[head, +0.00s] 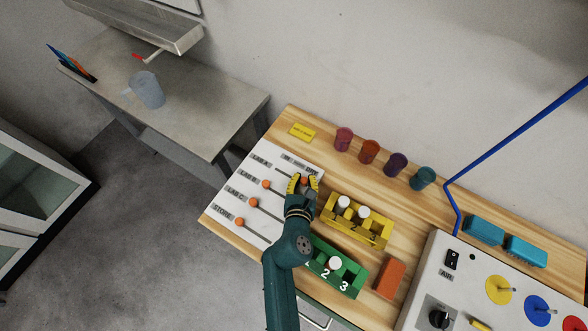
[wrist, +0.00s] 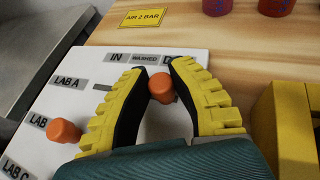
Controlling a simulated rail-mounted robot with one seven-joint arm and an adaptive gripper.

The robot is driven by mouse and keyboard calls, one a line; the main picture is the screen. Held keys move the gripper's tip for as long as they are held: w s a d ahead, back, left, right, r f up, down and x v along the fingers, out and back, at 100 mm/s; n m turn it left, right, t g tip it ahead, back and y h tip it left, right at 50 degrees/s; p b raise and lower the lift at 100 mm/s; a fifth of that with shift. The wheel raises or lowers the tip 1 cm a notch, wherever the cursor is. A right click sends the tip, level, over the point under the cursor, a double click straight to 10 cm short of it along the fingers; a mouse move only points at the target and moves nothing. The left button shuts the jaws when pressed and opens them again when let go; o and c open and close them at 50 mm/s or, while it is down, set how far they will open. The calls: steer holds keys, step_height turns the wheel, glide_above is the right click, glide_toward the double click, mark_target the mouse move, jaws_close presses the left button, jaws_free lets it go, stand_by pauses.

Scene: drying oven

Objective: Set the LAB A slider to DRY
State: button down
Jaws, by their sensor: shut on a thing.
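The white slider board (head: 262,232) lies on the wooden bench with rows marked LAB A, LAB B, LAB C and STORE. My gripper (head: 303,179) is over the LAB A row, its yellow fingers shut on the orange LAB A knob (wrist: 161,88). In the wrist view the knob sits between the fingertips, near the right end of the row, just below the partly hidden label starting with D (wrist: 171,58). The IN label (wrist: 117,57) and WASHED label (wrist: 145,58) are to its left. A bit of slot (wrist: 103,87) shows left of the fingers; the rest is hidden.
The LAB B knob (wrist: 63,130) is close to my left finger; the LAB C knob (head: 254,202) and STORE knob (head: 240,222) are farther down. A yellow rack (head: 372,232) and green rack (head: 346,278) stand to the right. Several cups (head: 370,152) line the back.

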steer(key=shift+d, duration=0.1)
steer(key=c, duration=0.9)
jaws_free()
steer(key=shift+s+d, duration=0.1)
steer(key=shift+d, duration=0.05)
steer(key=v, duration=1.2)
